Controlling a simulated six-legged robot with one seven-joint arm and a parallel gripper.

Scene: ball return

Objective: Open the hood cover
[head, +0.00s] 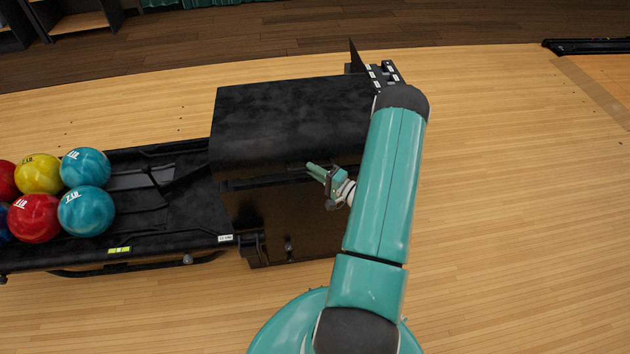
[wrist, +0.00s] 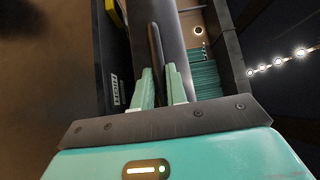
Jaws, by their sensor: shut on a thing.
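The black hood cover (head: 285,115) of the ball return is at the centre of the head view, sitting down over the machine's body. My gripper (head: 314,169) is at the hood's near side, by its lower front edge. In the wrist view, my green fingers (wrist: 161,80) are closed on a thin dark strip (wrist: 155,45), which looks like a lip or handle of the hood. In the head view my arm hides the right end of the machine.
Red, yellow and blue bowling balls (head: 84,168) rest on the black rack (head: 150,180) at left. A black bracket with small white labels (head: 380,75) stands behind the hood at right. The wooden floor (head: 510,200) at right is clear.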

